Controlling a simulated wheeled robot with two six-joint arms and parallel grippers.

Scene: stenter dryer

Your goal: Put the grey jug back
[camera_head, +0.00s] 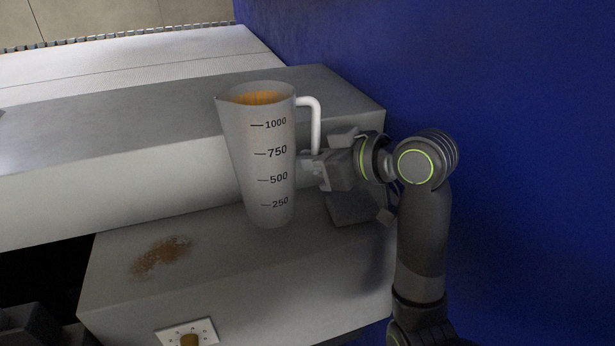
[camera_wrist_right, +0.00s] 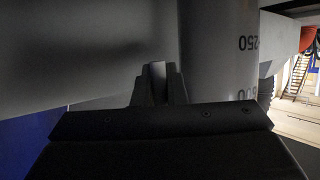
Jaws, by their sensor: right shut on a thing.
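The grey jug (camera_head: 262,160) stands upright at the centre of the head view, with black volume marks and orange-brown contents showing at its top. Its white handle (camera_head: 316,122) is on the right side. My right gripper (camera_head: 314,165) comes from the right and is shut on the lower part of the handle. In the right wrist view the gripper (camera_wrist_right: 158,88) is closed around a narrow pale piece, with the jug's wall (camera_wrist_right: 215,50) beside it. I cannot tell whether the jug's base touches the grey surface below. My left gripper is not in view.
The jug is over a grey box-like ledge (camera_head: 230,285) with a brown stain (camera_head: 160,257) and a dial plate (camera_head: 187,335). A higher grey ledge (camera_head: 90,190) runs behind it, with a white belt (camera_head: 150,65) beyond. A blue wall (camera_head: 530,150) closes off the right.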

